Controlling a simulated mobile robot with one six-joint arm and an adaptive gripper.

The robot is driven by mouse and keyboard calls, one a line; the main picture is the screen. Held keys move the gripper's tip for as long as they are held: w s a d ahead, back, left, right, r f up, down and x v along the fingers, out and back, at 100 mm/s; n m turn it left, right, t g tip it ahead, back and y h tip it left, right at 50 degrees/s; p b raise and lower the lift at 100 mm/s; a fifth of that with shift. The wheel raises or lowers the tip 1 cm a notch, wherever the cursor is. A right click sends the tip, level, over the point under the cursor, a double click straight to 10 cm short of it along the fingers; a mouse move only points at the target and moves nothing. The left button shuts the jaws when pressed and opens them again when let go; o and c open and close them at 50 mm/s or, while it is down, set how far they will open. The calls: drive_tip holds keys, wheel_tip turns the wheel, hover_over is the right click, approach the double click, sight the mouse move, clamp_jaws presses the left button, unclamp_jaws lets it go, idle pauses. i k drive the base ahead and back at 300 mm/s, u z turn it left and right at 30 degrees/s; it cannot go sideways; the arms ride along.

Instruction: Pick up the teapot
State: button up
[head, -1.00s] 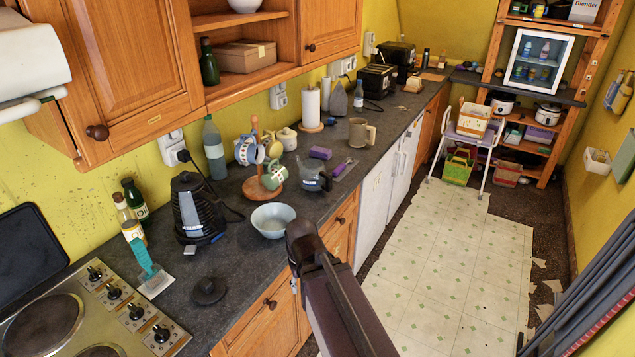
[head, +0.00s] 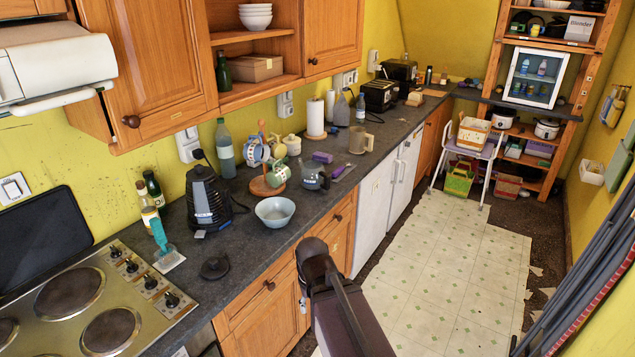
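A small grey-blue pot with a dark lid and handle (head: 313,177), which looks like the teapot, stands upright on the dark worktop (head: 237,257), right of the mug stand. My arm rises at the bottom centre, in front of the lower cupboards and well short of both pots. My gripper is out of view.
A pale bowl (head: 275,212), a mug stand (head: 268,186) with mugs, and a black kettle (head: 207,203) stand near the grey-blue pot. A hob (head: 85,285) is at the left. Wall cupboards overhang the worktop. The tiled floor (head: 440,265) at right is largely clear.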

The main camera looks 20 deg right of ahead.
sight(314, 177)
drive_tip(key=z, duration=0.25)
drive_tip(key=i, duration=1.35)
drive_tip(key=u, duration=0.25)
